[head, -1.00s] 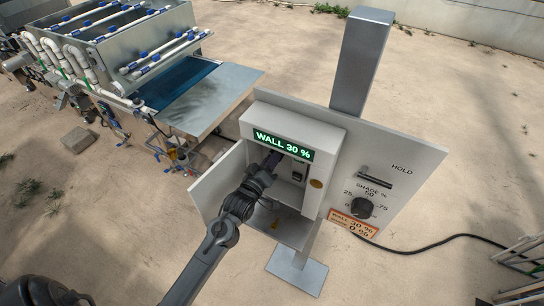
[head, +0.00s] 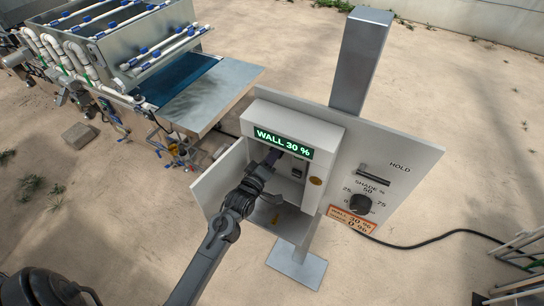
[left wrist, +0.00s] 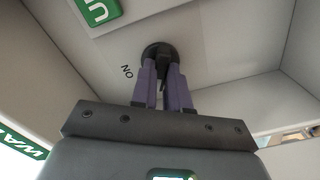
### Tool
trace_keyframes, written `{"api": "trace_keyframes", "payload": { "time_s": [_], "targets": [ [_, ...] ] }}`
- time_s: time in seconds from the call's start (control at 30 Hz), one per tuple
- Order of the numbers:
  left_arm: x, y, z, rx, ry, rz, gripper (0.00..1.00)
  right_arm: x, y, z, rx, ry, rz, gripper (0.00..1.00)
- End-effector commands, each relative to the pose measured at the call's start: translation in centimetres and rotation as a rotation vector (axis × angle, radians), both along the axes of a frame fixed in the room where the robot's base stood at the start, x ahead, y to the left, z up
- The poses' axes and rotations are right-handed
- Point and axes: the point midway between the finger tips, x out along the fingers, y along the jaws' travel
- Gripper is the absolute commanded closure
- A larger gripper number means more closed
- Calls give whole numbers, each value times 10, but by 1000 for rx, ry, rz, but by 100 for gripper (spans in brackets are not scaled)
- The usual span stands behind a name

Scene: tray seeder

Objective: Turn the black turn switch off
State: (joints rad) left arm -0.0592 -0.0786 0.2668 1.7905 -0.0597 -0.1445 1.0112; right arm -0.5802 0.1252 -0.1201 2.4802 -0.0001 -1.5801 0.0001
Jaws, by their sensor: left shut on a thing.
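The black turn switch (left wrist: 158,50) shows in the left wrist view as a round black knob on the pale inner panel of the box. My left gripper (left wrist: 163,78) has its purple fingers shut on the switch; they hide part of it. Small tilted lettering (left wrist: 127,71), apparently ON seen upside down, is beside the knob. In the head view my left gripper (head: 271,160) reaches into the open white box (head: 298,122), and the switch is hidden behind it. My right gripper is not in view.
The box display (head: 283,143) reads WALL 30 %. A side panel (head: 400,165) carries a shade dial (head: 361,204), a slot and an orange label (head: 352,221). A grey post (head: 362,60) rises behind. The tray seeder (head: 130,50) is at the upper left.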

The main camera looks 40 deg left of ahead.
Motion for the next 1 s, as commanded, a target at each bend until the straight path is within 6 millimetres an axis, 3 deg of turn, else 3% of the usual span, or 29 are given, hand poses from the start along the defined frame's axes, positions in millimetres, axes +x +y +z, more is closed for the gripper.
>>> {"api": "trace_keyframes", "payload": {
  "time_s": [0.03, 0.07, 0.23, 0.67, 1.0],
  "targets": [
    [0, 0, 0, -2, 0, 0, 100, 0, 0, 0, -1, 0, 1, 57],
    [0, 0, 0, -2, 0, 0, 84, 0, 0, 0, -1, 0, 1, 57],
    [0, 0, 0, -1, 1, 0, 60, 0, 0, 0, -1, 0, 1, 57],
    [-9, -2, -2, 0, 2, 1, 60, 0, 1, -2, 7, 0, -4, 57],
    [-63, -13, -3, -1, 3, 1, 60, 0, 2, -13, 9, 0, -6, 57]
  ]
}}
